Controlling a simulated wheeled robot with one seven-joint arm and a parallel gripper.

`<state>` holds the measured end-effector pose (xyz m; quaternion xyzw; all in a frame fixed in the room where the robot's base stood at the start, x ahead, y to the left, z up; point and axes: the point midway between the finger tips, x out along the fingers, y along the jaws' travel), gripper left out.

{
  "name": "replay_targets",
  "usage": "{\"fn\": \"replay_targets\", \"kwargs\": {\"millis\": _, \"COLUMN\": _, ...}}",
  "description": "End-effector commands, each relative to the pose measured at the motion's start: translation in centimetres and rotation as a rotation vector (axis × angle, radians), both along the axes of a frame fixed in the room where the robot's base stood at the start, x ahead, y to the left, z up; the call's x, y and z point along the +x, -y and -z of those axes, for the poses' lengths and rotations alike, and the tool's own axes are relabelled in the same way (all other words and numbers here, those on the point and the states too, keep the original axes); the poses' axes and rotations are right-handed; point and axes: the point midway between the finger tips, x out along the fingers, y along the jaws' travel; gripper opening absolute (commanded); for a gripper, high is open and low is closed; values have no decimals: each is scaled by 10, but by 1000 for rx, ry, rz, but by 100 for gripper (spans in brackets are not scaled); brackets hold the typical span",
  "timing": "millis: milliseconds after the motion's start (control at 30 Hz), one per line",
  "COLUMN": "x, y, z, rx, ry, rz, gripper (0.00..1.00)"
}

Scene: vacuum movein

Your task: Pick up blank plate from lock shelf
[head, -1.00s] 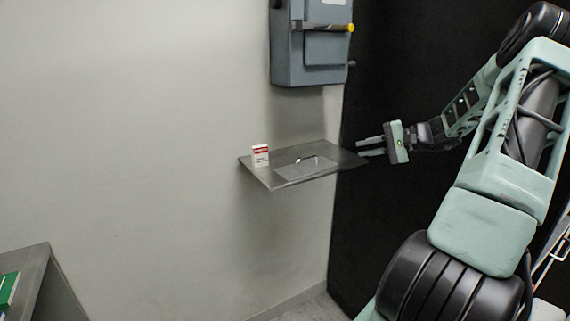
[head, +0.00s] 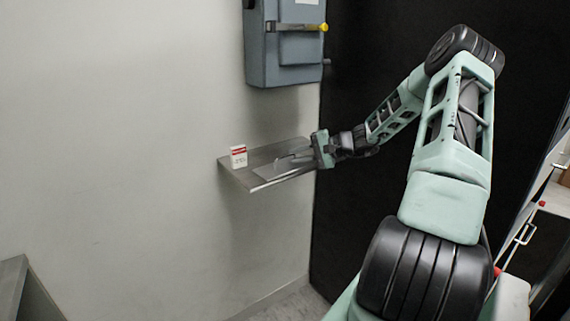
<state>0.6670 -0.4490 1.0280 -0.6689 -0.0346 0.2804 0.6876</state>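The blank plate (head: 268,175) is a flat grey sheet with a raised handle, lying on the lock shelf (head: 240,180), a thin metal shelf fixed to the pale wall. My gripper (head: 298,154) reaches in from the right over the shelf's right end, pointing left. Its fingers are at the plate's handle, and they overlap it in the picture. The fingers are small and blend with the handle, so I cannot tell whether they touch it or are closed on it.
A small white and red box (head: 238,157) stands at the shelf's left end. A grey-blue wall cabinet (head: 285,45) with a yellow-tipped lever hangs above the shelf. A dark panel (head: 350,220) is to the right. A grey surface's corner (head: 12,285) shows at lower left.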

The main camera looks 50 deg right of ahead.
Motion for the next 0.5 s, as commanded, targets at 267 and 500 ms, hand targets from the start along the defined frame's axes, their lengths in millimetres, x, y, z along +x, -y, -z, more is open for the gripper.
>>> {"fn": "replay_targets", "kwargs": {"millis": 267, "x": 25, "y": -15, "z": 8, "rx": 0, "ry": 0, "rz": -2, "gripper": 18}}
{"fn": "replay_targets", "kwargs": {"millis": 500, "x": 26, "y": -15, "z": 9, "rx": -1, "ry": 0, "rz": 0, "gripper": 12}}
